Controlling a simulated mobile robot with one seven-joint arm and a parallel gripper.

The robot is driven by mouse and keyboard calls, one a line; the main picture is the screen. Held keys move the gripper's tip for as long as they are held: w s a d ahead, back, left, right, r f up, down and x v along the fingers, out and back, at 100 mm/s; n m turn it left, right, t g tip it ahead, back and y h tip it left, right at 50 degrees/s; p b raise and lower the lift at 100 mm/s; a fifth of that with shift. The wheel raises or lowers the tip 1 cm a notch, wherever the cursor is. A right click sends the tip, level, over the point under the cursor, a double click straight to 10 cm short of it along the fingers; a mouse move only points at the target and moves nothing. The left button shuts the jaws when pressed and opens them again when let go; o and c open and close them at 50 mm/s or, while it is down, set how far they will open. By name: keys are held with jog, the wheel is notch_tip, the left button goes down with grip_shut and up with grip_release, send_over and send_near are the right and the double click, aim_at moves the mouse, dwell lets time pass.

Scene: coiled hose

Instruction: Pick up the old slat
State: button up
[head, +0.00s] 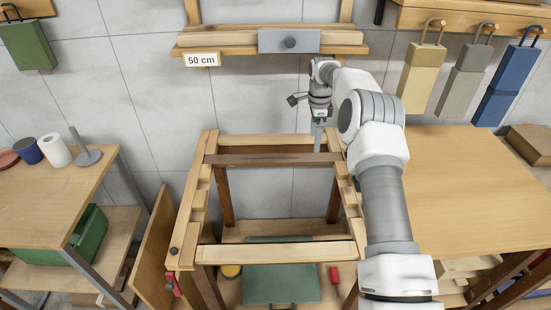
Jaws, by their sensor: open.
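A dark grey-brown slat (272,159), the only weathered-looking one, lies across the top of the wooden frame (184,225), near its back. It appears to be the old slat. Its ends rest on the notched side rails. My gripper (318,143) points down at the right part of this slat, close to it. The fingers are seen edge-on and small; they are open, and I cannot tell whether they touch or straddle the slat.
Pale bars cross the frame at the back (265,139) and front (275,253). A wall shelf (225,50) with a "50 cm" label (201,60) is above. Tables stand left (45,200) and right (470,190). The frame's middle is open above a green box (280,284).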

aim_at(312, 157)
notch_tip(312, 157, down, 7)
jog(key=shift+s+f, duration=0.1)
jog(key=shift+f, duration=0.1)
jog(key=shift+a+r, duration=0.1)
grip_shut()
dwell(0.6)
